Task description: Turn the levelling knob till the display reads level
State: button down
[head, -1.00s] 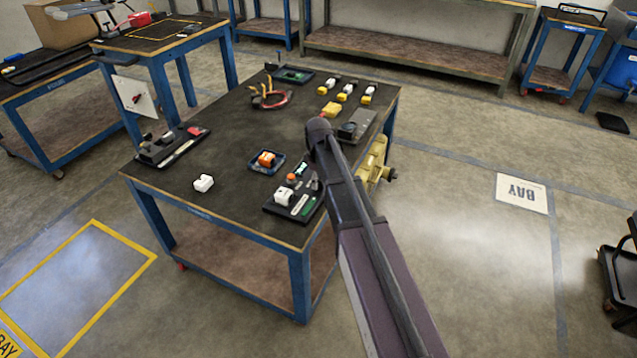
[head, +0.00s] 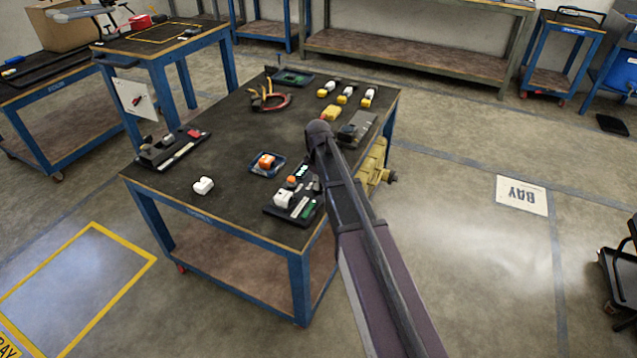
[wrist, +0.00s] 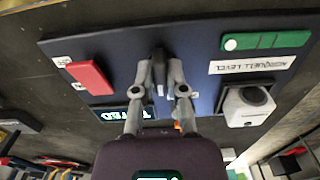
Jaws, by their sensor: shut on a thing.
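In the wrist view the dark knob (wrist: 160,60) stands between the two grey fingers of my gripper (wrist: 163,78), which is shut on it. The knob sits on a dark blue panel (wrist: 205,62). The display (wrist: 130,112) is lit with pale teal letters, upside down and partly covered by a finger, so I cannot read the whole word. In the head view the display (head: 302,171) is a small bright patch on the table, too small to read. My arm hides the gripper tips and knob there.
The panel also carries a red block (wrist: 90,77), a green strip (wrist: 266,41), a label with "LEVEL" upside down, and a white part (wrist: 248,105). On the table (head: 235,150) stand an orange part in a blue tray (head: 266,163) and a loose white part (head: 203,186).

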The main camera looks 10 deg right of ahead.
jog(key=shift+m, duration=2.6)
jog(key=c, duration=0.7)
grip_release()
jog(key=shift+n, duration=0.3)
